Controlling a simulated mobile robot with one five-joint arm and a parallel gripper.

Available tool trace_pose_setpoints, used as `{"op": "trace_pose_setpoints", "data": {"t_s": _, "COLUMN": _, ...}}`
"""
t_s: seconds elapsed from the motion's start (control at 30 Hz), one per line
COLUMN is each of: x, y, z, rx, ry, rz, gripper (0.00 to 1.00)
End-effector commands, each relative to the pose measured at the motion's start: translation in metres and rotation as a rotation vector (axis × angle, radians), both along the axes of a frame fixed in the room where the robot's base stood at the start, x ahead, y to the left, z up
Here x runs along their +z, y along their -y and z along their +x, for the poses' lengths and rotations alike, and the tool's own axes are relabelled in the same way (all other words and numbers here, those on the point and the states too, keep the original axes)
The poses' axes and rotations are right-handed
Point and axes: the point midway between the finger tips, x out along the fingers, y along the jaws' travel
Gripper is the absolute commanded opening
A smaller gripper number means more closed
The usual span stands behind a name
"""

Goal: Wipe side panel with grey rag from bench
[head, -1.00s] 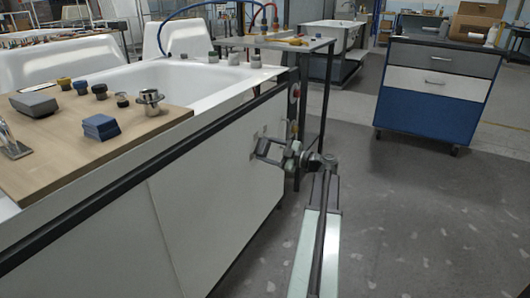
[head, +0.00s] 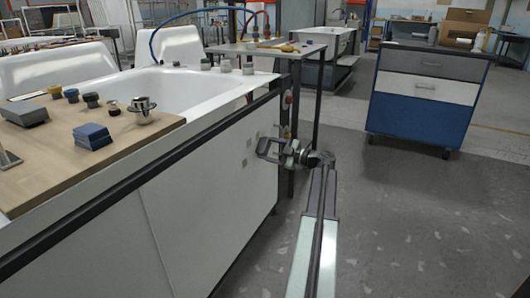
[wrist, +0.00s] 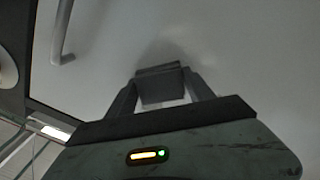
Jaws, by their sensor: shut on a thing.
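My gripper (head: 268,148) is at the panel's far end, just right of these marks. In the wrist view my gripper (wrist: 163,98) is shut on the folded grey rag (wrist: 161,84). The rag is close to the pale panel surface (wrist: 245,45), with a soft shadow beside it. I cannot tell whether it touches.
A wooden board (head: 60,165) across the tub holds a grey block (head: 24,114), a blue block (head: 92,137), knobs and a metal fitting (head: 142,110). A small table (head: 305,48) stands behind my gripper. A blue drawer cabinet (head: 420,108) is at the right. Floor between is open.

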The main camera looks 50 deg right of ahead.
Motion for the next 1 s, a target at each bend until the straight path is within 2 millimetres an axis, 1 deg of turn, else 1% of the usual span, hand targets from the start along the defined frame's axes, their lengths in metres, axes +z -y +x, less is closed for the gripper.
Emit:
{"op": "trace_pose_setpoints", "data": {"t_s": 0.03, "x": 0.0, "y": 0.005, "z": 0.003, "rx": -0.001, "ry": 0.001, "rz": 0.0, "gripper": 0.29}}
{"op": "trace_pose_setpoints", "data": {"t_s": 0.07, "x": 0.0, "y": 0.006, "z": 0.004, "rx": -0.001, "ry": 0.001, "rz": 0.0, "gripper": 0.29}}
{"op": "trace_pose_setpoints", "data": {"t_s": 0.23, "x": 0.002, "y": 0.006, "z": 0.004, "rx": -0.001, "ry": 0.001, "rz": 0.0, "gripper": 0.29}}
{"op": "trace_pose_setpoints", "data": {"t_s": 0.43, "x": 0.02, "y": 0.006, "z": 0.003, "rx": 0.0, "ry": 0.001, "rz": 0.0, "gripper": 0.29}}
{"op": "trace_pose_setpoints", "data": {"t_s": 0.5, "x": 0.023, "y": 0.006, "z": 0.003, "rx": 0.0, "ry": 0.001, "rz": 0.0, "gripper": 0.29}}
{"op": "trace_pose_setpoints", "data": {"t_s": 0.67, "x": 0.021, "y": 0.005, "z": 0.002, "rx": 0.001, "ry": 0.002, "rz": 0.001, "gripper": 0.29}}
{"op": "trace_pose_setpoints", "data": {"t_s": 0.77, "x": 0.02, "y": -0.001, "z": 0.0, "rx": 0.001, "ry": 0.001, "rz": 0.0, "gripper": 0.29}}
{"op": "trace_pose_setpoints", "data": {"t_s": 1.0, "x": 0.02, "y": -0.024, "z": -0.008, "rx": 0.0, "ry": 0.0, "rz": 0.0, "gripper": 0.29}}
